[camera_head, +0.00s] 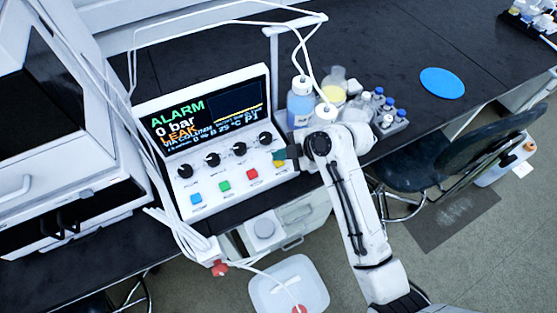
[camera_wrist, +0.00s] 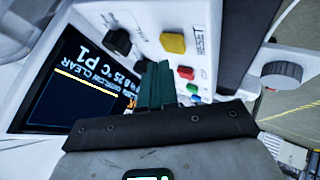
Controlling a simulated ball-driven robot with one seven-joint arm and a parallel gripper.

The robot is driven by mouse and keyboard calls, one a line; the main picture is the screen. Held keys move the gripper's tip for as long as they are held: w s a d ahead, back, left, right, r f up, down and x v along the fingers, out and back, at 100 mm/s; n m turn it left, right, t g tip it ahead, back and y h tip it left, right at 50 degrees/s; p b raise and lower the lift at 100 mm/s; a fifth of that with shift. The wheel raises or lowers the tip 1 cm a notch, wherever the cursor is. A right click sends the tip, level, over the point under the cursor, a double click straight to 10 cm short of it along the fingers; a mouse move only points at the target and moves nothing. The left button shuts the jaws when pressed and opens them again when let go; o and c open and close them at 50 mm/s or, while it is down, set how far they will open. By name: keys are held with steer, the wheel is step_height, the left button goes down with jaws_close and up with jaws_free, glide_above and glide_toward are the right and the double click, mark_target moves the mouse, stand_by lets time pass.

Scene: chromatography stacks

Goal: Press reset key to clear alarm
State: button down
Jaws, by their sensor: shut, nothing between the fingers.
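A white console (camera_head: 221,187) stands on the dark bench. Its screen (camera_head: 206,109) reads ALARM, 0 bar and LEAK. Below a row of dark knobs are a blue key (camera_head: 196,199), a green key (camera_head: 224,187), a red key (camera_head: 252,174) and a yellow key (camera_head: 278,163). In the wrist view the yellow key (camera_wrist: 173,42) lies beyond the tips and the red key (camera_wrist: 185,73) to their right.
Bottles, including a blue one (camera_head: 300,103), and a vial rack (camera_head: 389,118) stand right of the console. White tubing hangs over its left side. A white waste container (camera_head: 289,288) sits below the bench. The bench near the blue disc (camera_head: 442,83) is mostly clear.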

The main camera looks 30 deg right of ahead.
mark_target(282, 164)
steer(key=shift+f, duration=0.4)
steer(key=shift+f+b, duration=0.55)
steer(key=shift+b, duration=0.1)
stand_by(0.5)
steer(key=shift+r, duration=0.1)
steer(key=shift+r+p, duration=0.8)
steer(key=shift+r, duration=0.1)
step_height(282, 164, up, 5)
steer(key=p, duration=0.4)
stand_by(1.0)
